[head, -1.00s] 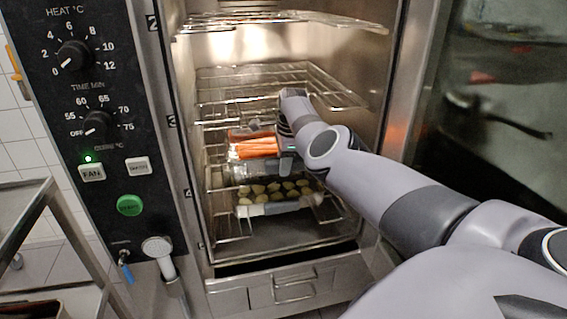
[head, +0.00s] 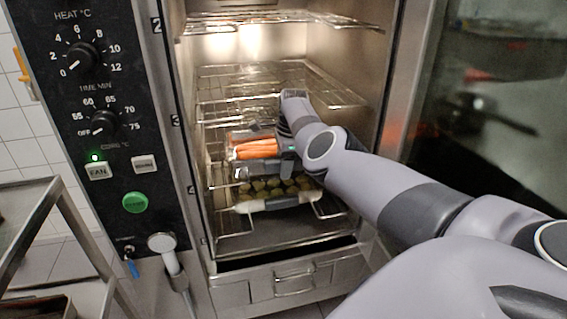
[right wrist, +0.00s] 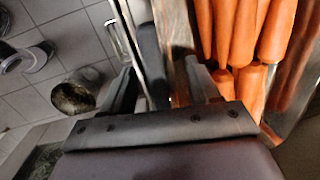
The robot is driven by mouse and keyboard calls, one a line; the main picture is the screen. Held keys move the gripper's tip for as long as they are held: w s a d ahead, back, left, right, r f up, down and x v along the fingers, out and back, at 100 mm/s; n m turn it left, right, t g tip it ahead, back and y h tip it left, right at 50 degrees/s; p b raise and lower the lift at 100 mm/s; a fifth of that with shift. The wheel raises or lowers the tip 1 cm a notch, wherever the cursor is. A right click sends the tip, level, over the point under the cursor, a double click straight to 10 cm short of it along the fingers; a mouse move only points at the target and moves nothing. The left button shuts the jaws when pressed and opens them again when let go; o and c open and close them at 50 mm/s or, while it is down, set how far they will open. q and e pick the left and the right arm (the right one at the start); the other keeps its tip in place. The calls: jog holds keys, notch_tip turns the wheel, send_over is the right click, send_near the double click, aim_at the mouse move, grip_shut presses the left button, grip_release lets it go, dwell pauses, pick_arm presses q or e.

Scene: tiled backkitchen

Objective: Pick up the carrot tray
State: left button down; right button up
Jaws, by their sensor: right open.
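The carrot tray (head: 228,152) is a metal tray holding orange carrots (head: 256,149). It sits on a middle wire rack inside the open oven. My right gripper (head: 282,150) is at the tray's right front side in the head view, its fingers mostly hidden there. In the right wrist view, the gripper (right wrist: 163,82) is open. The tray's metal edge (right wrist: 178,50) runs between the fingers, with the carrots (right wrist: 238,45) beside the right finger. I cannot tell whether either finger touches the tray. My left gripper is not in view.
A second tray (head: 280,203) with dark green round pieces is on a rack below. Empty wire racks (head: 270,80) are above. The oven's control panel (head: 100,110) stands on the left. A metal cart frame (head: 35,210) is at the lower left.

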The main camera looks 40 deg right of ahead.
jog(key=shift+s+r+p, duration=0.1)
jog(key=shift+r+p, duration=0.2)
jog(key=shift+r, duration=0.2)
jog(key=r, duration=0.1)
jog(key=r+p, duration=0.1)
jog(key=r, duration=0.3)
jog(key=shift+s, duration=0.4)
jog(key=shift+s+r, duration=0.15)
jog(key=shift+r, duration=0.4)
jog(key=shift+s+f, duration=0.1)
